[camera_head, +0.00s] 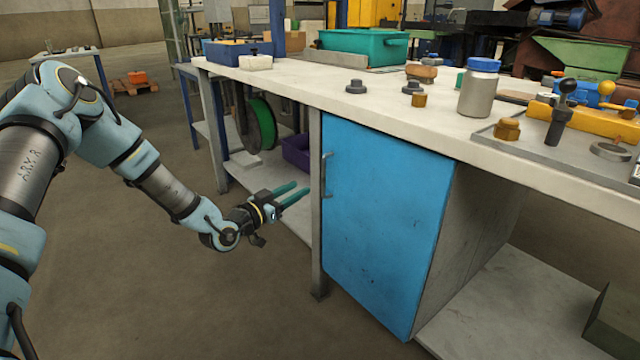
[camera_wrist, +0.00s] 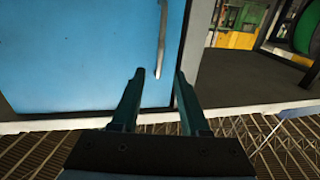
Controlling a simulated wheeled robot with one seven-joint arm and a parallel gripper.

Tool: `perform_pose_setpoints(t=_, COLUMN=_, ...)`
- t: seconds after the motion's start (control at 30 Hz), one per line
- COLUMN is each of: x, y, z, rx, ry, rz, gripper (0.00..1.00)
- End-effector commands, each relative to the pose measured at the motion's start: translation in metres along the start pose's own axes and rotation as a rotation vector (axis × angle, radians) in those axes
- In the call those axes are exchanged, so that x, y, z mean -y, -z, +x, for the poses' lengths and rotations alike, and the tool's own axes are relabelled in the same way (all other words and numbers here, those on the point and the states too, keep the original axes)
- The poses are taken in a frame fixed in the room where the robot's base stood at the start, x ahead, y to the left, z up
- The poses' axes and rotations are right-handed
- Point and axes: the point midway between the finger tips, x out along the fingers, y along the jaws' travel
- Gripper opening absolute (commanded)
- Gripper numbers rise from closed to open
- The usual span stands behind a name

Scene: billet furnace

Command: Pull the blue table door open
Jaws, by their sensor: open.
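The blue door (camera_head: 380,220) is closed on the cabinet under the workbench, with a vertical grey handle (camera_head: 326,175) near its left edge. My gripper (camera_head: 290,194) is open and empty, to the left of the door beside the grey bench leg, at about the height of the handle's lower end. In the wrist view the blue door (camera_wrist: 75,55) fills the left side and the handle (camera_wrist: 161,40) lies ahead of the fingers. The two fingertips of my gripper (camera_wrist: 160,75) are apart, with nothing between them. The contact between fingers and handle cannot be made out; they look apart.
The workbench top (camera_head: 420,110) carries a teal bin (camera_head: 362,47), a jar with a blue lid (camera_head: 480,88) and several small parts. A grey bench leg (camera_head: 316,210) stands at the door's left edge. The floor (camera_head: 200,300) in front is clear.

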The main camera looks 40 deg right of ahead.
Motion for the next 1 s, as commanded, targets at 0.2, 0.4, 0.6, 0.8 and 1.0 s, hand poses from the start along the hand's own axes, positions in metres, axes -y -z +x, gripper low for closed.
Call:
perform_pose_setpoints(t=0.2, x=-0.001, y=0.000, z=0.031, rx=0.000, ry=-0.001, rz=-0.001, gripper=0.45)
perform_pose_setpoints(t=0.4, x=0.000, y=0.000, z=0.069, rx=0.002, ry=0.001, rz=-0.001, gripper=0.45)
perform_pose_setpoints(t=0.6, x=0.000, y=0.000, z=0.095, rx=0.003, ry=0.001, rz=-0.002, gripper=0.45)
perform_pose_setpoints(t=0.8, x=0.001, y=0.000, z=0.103, rx=0.004, ry=0.002, rz=-0.002, gripper=0.45)
perform_pose_setpoints(t=1.0, x=0.001, y=0.000, z=0.104, rx=0.004, ry=0.002, rz=-0.002, gripper=0.45)
